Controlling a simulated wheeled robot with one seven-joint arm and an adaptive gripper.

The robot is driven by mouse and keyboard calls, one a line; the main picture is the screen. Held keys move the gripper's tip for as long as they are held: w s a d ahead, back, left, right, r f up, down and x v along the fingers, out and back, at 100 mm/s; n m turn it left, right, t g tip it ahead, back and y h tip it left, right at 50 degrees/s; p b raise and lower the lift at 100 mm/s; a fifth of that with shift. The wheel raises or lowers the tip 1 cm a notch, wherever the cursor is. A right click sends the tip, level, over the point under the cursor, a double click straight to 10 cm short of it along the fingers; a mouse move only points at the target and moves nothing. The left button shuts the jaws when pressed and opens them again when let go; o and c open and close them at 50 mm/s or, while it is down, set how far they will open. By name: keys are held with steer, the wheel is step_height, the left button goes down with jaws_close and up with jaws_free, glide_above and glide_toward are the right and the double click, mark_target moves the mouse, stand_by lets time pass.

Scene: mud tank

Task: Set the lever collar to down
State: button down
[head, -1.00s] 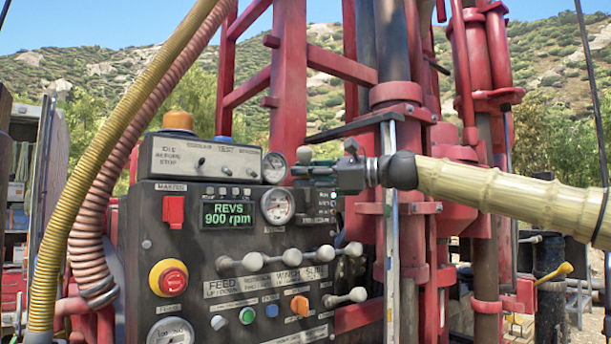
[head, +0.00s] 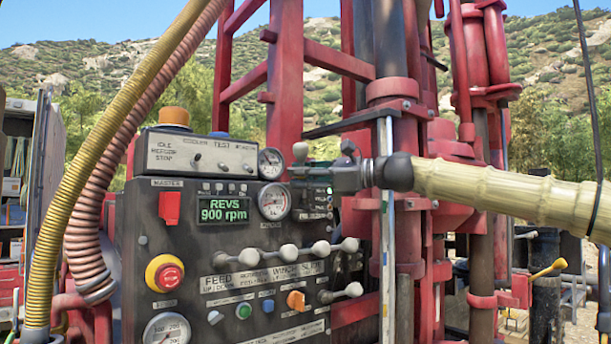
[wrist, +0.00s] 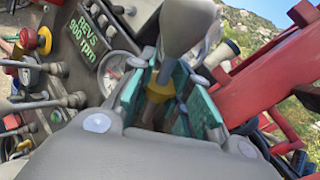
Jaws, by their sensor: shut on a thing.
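In the head view my gripper (head: 305,173) reaches in from the right, over the upper right corner of the control panel. A lever with a grey rounded knob (head: 300,151) stands up above its fingers. In the wrist view the knob (wrist: 187,30) rises between the two teal finger pads of my gripper (wrist: 165,95). A yellow collar (wrist: 158,88) sits on the lever below the knob, and my gripper is shut on it. The collar's lower part and the lever's base are hidden by the fingers.
The control panel (head: 120,215) shows "REVS 900 rpm" on its display (head: 223,210). A row of knobbed levers (head: 320,249) sticks out below my gripper. Round gauges (head: 273,201) are left of it. The red drill mast (head: 395,90) stands close behind and right.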

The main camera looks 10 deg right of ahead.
steer(key=c, duration=1.1)
jaws_free()
steer(key=shift+s+d+f, duration=0.1)
steer(key=shift+d+f, duration=0.05)
steer(key=shift+o, duration=0.2)
steer(key=shift+s+d, duration=0.1)
steer(key=shift+d, duration=0.05)
steer(key=v, duration=1.1)
steer(key=shift+d, duration=0.45)
steer(key=shift+a+f, duration=0.1)
steer(key=shift+a, duration=0.05)
